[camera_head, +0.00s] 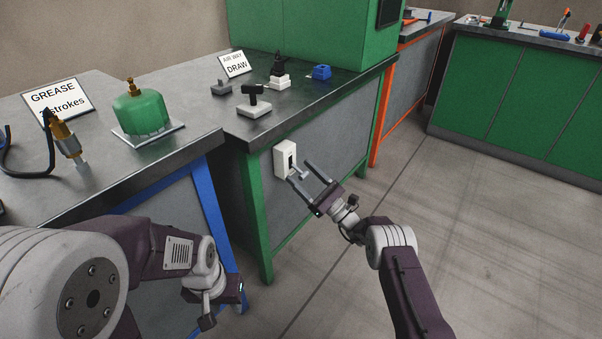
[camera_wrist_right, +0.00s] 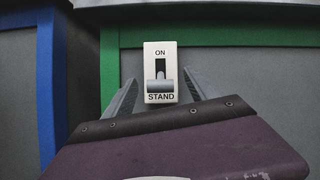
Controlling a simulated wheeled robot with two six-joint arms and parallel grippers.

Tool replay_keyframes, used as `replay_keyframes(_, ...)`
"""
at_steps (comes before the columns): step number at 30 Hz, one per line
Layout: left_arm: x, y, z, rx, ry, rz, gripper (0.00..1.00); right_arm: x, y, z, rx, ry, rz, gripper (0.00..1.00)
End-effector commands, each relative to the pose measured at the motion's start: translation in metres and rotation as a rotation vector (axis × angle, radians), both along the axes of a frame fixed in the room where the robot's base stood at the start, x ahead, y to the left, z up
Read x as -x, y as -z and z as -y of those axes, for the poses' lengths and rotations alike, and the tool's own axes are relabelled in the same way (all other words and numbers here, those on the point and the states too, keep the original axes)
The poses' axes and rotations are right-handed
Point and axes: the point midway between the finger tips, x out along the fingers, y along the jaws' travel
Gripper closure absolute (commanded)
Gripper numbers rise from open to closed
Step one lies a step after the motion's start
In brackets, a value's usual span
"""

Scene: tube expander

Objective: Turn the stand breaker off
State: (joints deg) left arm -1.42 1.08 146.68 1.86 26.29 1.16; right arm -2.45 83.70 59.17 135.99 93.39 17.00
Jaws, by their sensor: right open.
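The stand breaker (camera_head: 283,158) is a white box on the grey side panel of the green-framed bench. In the right wrist view the breaker (camera_wrist_right: 160,52) reads ON at the top and STAND at the bottom. Its grey lever (camera_wrist_right: 160,87) sticks out, with its end low on the face and the dark slot showing above it. My right gripper (camera_head: 300,172) is open in front of the breaker. In the wrist view its fingers stand on either side of the breaker; contact with the lever cannot be told. My left gripper (camera_head: 226,294) is low beside the blue bench leg, its jaws unclear.
The green-framed bench (camera_head: 310,110) carries a DRAW sign (camera_head: 236,64), a black-handled lever (camera_head: 254,99) and a blue block (camera_head: 322,72). The left bench holds a green canister (camera_head: 140,112) and a GREASE sign (camera_head: 58,98). The floor at right is clear.

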Motion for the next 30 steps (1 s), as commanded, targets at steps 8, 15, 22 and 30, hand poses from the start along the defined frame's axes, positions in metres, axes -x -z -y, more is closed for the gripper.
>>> replay_keyframes(8, 0.0, -0.03, 0.0, 0.0, 0.0, 0.0, 0.64, 0.03, 0.025, 0.044, -0.001, 0.003, -0.005, 0.34)
replay_keyframes(15, 0.0, -0.033, 0.0, 0.0, 0.0, 0.0, 0.64, 0.042, 0.039, 0.059, -0.001, 0.0, -0.002, 0.34)
replay_keyframes(22, 0.0, -0.032, 0.0, 0.0, 0.0, 0.0, 0.64, 0.042, 0.04, 0.059, 0.0, 0.001, -0.002, 0.34)
replay_keyframes(30, 0.0, -0.034, 0.0, 0.0, 0.0, 0.0, 0.64, 0.038, 0.016, 0.055, 0.003, -0.009, 0.041, 0.34)
